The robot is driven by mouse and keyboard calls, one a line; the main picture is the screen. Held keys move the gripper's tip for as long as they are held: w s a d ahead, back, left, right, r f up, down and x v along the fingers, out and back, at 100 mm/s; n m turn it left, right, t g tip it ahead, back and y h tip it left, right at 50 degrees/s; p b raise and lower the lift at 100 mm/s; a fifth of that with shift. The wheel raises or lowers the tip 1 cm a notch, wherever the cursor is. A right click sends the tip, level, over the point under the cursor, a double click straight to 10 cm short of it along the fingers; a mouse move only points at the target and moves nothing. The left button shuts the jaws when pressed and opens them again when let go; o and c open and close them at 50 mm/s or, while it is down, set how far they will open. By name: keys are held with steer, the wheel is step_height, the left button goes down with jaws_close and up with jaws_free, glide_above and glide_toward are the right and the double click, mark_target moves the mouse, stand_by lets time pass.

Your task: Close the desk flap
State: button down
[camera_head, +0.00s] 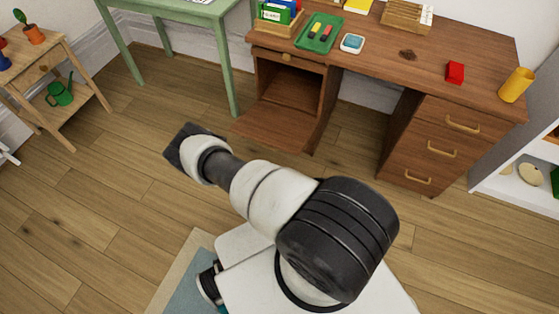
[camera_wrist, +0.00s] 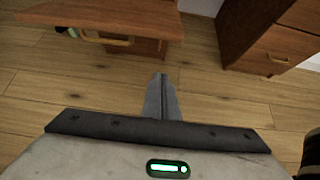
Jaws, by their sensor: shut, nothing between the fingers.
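The wooden desk (camera_head: 370,45) has an open compartment (camera_head: 292,85) on its left side. The desk flap (camera_head: 268,132) is folded down, sticking out from the bottom of this opening. In the wrist view the flap (camera_wrist: 95,14) fills the upper left, and a brass-coloured handle (camera_wrist: 107,41) shows at its near edge. My gripper (camera_wrist: 161,97) is shut and empty, short of the flap's near edge and apart from it in the wrist view. In the head view its dark end is left of the flap, and its fingertips are hidden.
A desk drawer stack (camera_head: 440,145) stands to the right. A green table (camera_head: 200,15) is at the back left, and a small wooden stand (camera_head: 45,70) with a watering can (camera_head: 60,92) is further left. A green tray (camera_head: 318,34) lies on the desk. Floor left of my arm is clear.

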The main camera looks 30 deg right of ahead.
steer(key=b+x, duration=0.4)
steer(key=x, duration=0.6)
steer(key=shift+w+d+r+p, duration=0.15)
steer(key=shift+r+p, duration=0.3)
steer(key=shift+r, duration=0.55)
steer(key=shift+w+d+r+p, duration=0.1)
steer(key=shift+d+r+p, duration=0.25)
steer(key=shift+r, duration=0.7)
steer(key=shift+a+r, duration=0.1)
